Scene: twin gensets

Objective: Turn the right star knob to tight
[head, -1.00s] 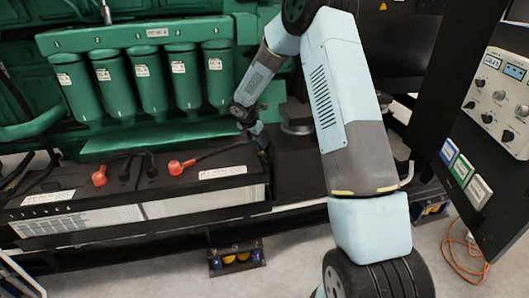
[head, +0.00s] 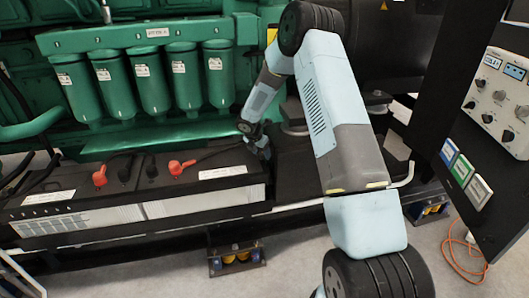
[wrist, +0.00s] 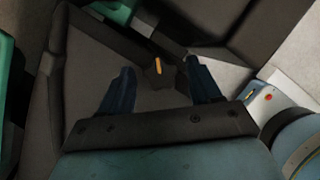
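The star knob (wrist: 160,80) is dark with an orange mark on top and shows in the wrist view, beyond my fingertips. My gripper (wrist: 157,75) is open, with one blue finger on each side of the view and the knob in the gap between them, nearer the right finger. I cannot tell whether the fingertips reach the knob's height, and I see no contact. The knob cannot be made out there.
The battery box (head: 180,207) with red terminal caps (head: 182,167) lies left of my gripper. Green filter canisters (head: 180,78) hang behind it. A control panel (head: 500,100) stands at the right. An orange cable (head: 462,262) lies on the floor.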

